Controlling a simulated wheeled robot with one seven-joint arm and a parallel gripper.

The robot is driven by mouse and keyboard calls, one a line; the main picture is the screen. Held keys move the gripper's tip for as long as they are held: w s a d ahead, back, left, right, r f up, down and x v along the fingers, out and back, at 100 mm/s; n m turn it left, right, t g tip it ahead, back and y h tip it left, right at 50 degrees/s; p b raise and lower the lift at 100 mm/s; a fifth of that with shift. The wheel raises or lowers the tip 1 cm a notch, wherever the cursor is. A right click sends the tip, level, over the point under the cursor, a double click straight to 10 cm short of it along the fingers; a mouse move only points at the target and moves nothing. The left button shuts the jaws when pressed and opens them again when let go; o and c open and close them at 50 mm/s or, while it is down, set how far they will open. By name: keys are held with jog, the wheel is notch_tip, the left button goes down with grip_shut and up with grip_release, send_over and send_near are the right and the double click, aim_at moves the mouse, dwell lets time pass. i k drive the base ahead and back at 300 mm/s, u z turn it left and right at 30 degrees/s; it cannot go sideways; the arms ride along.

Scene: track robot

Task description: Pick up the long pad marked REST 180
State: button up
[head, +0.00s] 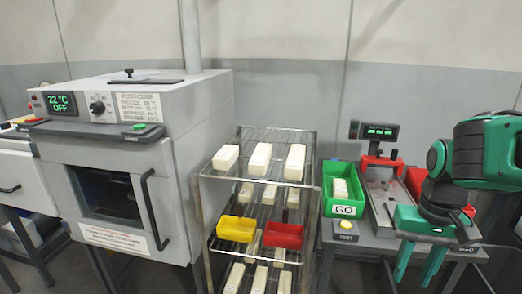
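Several cream pads lie on a wire rack; no REST 180 marking is readable on any of them. The top shelf holds a left pad (226,157), a middle pad (260,158) and a right pad (295,162). More pads lie on the lower shelves, partly hidden, including long ones at the bottom (259,279). Another pad (341,189) lies in a green bin marked GO (327,186). My gripper (414,281) is at the lower right, fingers pointing down and apart, with nothing seen between them. It is well to the right of the rack.
A curing oven (170,160) with a handled door stands left of the rack (207,172). A yellow bin (236,229) and a red bin (283,235) sit on a lower shelf.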

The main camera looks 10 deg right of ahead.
aim_at(258, 165)
jog(key=u, duration=0.05)
jog(key=i, duration=0.95)
jog(key=u, duration=0.05)
jog(key=k, duration=0.55)
jog(key=z, duration=3.25)
jog(key=k, duration=0.2)
jog(key=z, duration=0.1)
